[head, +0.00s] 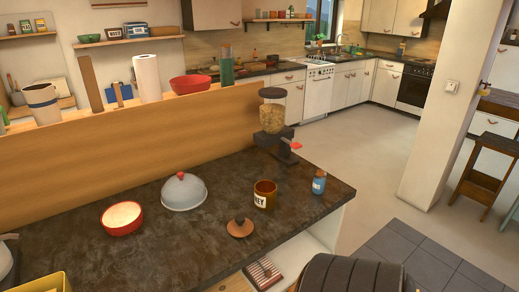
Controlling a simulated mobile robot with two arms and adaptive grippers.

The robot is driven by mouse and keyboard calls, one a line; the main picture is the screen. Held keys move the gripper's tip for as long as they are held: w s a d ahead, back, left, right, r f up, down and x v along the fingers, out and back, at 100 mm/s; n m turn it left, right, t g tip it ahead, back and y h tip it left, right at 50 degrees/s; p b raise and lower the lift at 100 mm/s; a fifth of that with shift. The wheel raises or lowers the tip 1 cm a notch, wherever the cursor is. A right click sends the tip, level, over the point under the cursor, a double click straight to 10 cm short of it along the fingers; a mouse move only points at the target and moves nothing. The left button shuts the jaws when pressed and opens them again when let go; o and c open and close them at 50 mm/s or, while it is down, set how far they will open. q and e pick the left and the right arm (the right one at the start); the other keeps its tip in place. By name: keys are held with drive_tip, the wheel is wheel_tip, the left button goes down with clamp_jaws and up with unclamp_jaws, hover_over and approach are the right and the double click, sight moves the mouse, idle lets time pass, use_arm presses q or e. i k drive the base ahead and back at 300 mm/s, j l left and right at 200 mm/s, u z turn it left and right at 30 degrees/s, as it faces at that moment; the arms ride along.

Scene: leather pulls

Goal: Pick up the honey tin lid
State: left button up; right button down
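The honey tin lid (240,228) is a round brown lid with a small knob on top. It lies knob up on the dark countertop (165,245), near its front edge. The honey tin (264,196) stands just behind and to the right of it, upright, brown-amber with a white label partly reading "HEY" or similar. The tin and the lid are apart.
A grey dome (184,194) with a red knob and a red bowl (122,218) stand to the left. A small blue jar (319,184) and a grinder (273,117) stand to the right. A yellow container (42,283) is at bottom left. The counter around the lid is clear.

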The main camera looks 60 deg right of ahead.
sight(240, 226)
drive_tip(key=z, duration=1.8)
drive_tip(key=k+j+u, duration=0.1)
drive_tip(key=u, duration=0.2)
drive_tip(key=k, duration=0.05)
